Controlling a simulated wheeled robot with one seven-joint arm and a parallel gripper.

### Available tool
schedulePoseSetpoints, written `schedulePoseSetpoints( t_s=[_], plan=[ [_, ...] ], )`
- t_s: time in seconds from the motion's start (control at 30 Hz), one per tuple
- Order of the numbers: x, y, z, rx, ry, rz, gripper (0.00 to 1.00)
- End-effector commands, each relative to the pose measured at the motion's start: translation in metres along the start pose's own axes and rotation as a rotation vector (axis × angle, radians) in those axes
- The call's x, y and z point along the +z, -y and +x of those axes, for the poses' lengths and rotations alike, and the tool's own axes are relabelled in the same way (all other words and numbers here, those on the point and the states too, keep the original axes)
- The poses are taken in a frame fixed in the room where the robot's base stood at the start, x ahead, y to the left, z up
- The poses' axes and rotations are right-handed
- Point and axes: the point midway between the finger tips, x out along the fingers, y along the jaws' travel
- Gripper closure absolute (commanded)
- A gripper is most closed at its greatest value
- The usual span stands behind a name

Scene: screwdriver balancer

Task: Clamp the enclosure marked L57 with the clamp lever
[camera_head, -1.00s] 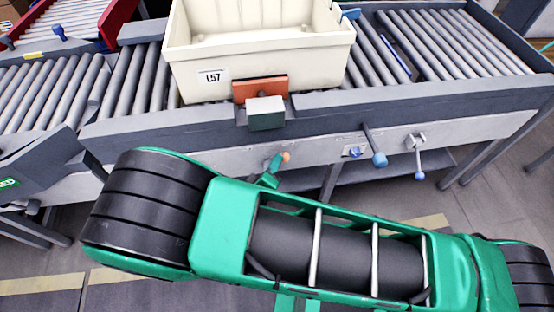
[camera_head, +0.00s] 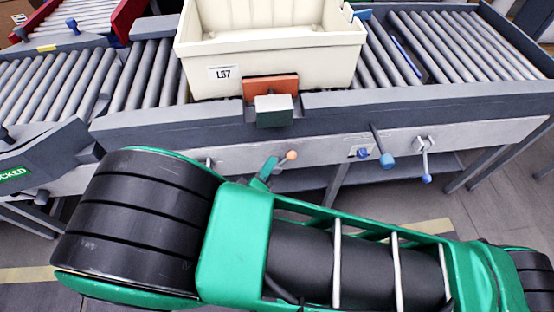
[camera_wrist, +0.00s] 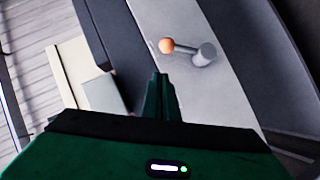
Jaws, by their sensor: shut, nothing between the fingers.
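The cream enclosure marked L57 (camera_head: 225,73) sits upright on the roller conveyor. An orange block (camera_head: 270,87) with a grey-green block (camera_head: 274,110) stands at its front wall on the conveyor rail; I cannot tell whether it touches the wall. A lever with an orange knob (camera_head: 291,155) is on the conveyor's front face below these blocks. In the wrist view the knob (camera_wrist: 167,46) sits on a short arm from a grey hub (camera_wrist: 204,53). My gripper (camera_head: 267,171) is shut and empty, just left of the knob; its fingertips also show in the wrist view (camera_wrist: 159,77), apparently apart from the knob.
Two blue-knobbed levers (camera_head: 387,160) (camera_head: 427,178) are on the front face to the right. A dark unit with a green "LOCKED" label (camera_head: 15,175) juts out at the left. Empty rollers (camera_head: 450,45) lie right of the enclosure.

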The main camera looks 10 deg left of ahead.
Motion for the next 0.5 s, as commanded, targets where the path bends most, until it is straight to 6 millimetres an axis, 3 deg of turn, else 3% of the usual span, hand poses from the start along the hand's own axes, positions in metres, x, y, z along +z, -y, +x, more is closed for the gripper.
schedulePoseSetpoints(
  t_s=[0.2, 0.5],
  plan=[
    [0.000, -0.002, -0.041, -0.002, -0.001, 0.001, 1.00],
    [0.000, -0.003, -0.065, -0.001, -0.001, 0.002, 1.00]
  ],
)
